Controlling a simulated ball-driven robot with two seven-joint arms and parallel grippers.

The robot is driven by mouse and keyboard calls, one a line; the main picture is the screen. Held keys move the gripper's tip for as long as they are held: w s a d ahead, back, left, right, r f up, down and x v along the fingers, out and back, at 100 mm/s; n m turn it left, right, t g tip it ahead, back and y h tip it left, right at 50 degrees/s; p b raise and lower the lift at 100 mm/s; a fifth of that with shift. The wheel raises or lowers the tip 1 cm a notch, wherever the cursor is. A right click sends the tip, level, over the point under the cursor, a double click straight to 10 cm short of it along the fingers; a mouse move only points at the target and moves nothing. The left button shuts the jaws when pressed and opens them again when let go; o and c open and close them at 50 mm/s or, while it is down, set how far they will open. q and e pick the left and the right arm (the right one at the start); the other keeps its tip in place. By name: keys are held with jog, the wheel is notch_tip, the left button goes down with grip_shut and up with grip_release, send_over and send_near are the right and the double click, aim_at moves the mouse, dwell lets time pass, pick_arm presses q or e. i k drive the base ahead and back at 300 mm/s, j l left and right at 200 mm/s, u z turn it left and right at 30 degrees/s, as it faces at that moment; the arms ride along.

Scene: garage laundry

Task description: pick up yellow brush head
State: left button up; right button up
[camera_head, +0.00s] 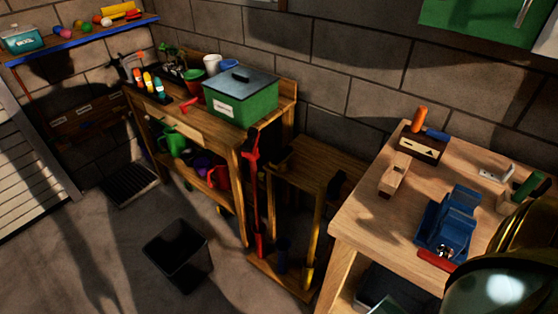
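Two yellow things show, and I cannot tell which is the brush head. A long yellow tool (316,235) stands upright in the wooden rack (300,165) between the two benches; its lower end is near the rack's base. A yellow piece (117,11) lies on the wall shelf at the upper left, too small to make out. Neither of my grippers is in view.
A red tool (256,205) stands left of the yellow one. A black bin (178,252) stands on the floor. A green box (241,98) sits on the left bench. A workbench (375,235) with a blue vise (448,222) is at right. The floor around the bin is clear.

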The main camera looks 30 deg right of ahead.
aim_at(279, 163)
jog(key=z, duration=1.45)
jog(key=i+j, duration=0.25)
jog(key=i+j+z, duration=0.45)
jog(key=j+z, duration=0.2)
jog(key=i+j+z, duration=0.15)
jog(key=j+z, duration=0.15)
jog(key=j, duration=0.2)
